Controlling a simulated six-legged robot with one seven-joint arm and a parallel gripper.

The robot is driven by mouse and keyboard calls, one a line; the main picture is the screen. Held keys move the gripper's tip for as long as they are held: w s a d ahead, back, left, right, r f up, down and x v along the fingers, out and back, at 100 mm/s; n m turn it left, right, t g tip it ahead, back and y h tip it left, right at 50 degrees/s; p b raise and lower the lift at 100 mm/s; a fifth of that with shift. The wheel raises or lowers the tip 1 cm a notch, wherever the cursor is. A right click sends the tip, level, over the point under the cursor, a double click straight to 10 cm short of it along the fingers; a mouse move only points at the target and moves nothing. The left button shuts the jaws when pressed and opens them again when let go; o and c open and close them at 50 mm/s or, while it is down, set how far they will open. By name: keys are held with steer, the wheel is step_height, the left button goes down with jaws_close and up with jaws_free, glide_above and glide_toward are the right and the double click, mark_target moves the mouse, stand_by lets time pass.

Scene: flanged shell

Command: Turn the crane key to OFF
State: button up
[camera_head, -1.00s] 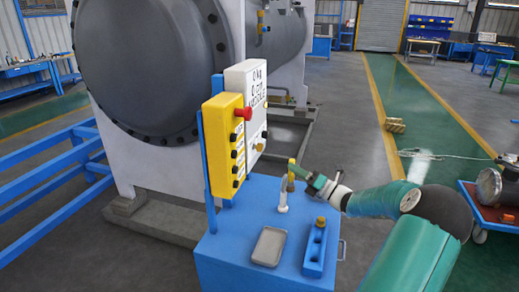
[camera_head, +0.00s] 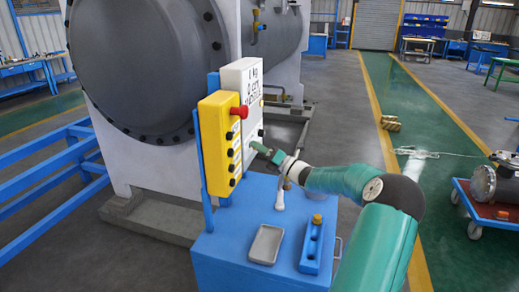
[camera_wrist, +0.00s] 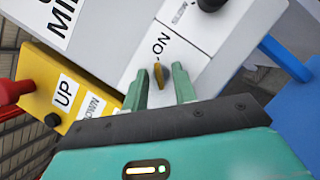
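The crane key (camera_wrist: 158,75) is a small brass-coloured tab on the light grey panel (camera_wrist: 135,28), just below a label reading ON. My gripper (camera_wrist: 161,79) is open in the wrist view, with one green finger on each side of the key and gaps visible between. The fingertips are close to the panel face. In the head view my gripper (camera_head: 261,150) reaches the panel (camera_head: 250,85) from the right and hides the key. No OFF label is readable.
A yellow control box (camera_head: 220,145) with a red knob (camera_head: 239,111) adjoins the panel; its UP and DOWN labels show in the wrist view. A blue cabinet (camera_head: 225,255) below carries a grey tray (camera_head: 265,244) and a blue block (camera_head: 312,248). A black knob (camera_wrist: 210,4) sits near the key.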

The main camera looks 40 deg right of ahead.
jaws_close()
steer(key=shift+n, duration=0.4)
steer(key=n+g+y, duration=0.1)
steer(key=n+y, duration=0.2)
steer(key=n, duration=0.5)
steer(key=n+g+y, duration=0.2)
steer(key=n+y, duration=0.2)
steer(key=n, duration=0.4)
steer(key=n+g+y, duration=0.2)
steer(key=n+y, duration=0.1)
steer(key=n, duration=0.5)
steer(key=shift+w+d+r, duration=0.1)
steer(key=shift+w+d, duration=0.2)
steer(key=shift+d, duration=0.05)
steer(key=shift+n+g+y, duration=0.3)
steer(key=shift+y, duration=0.1)
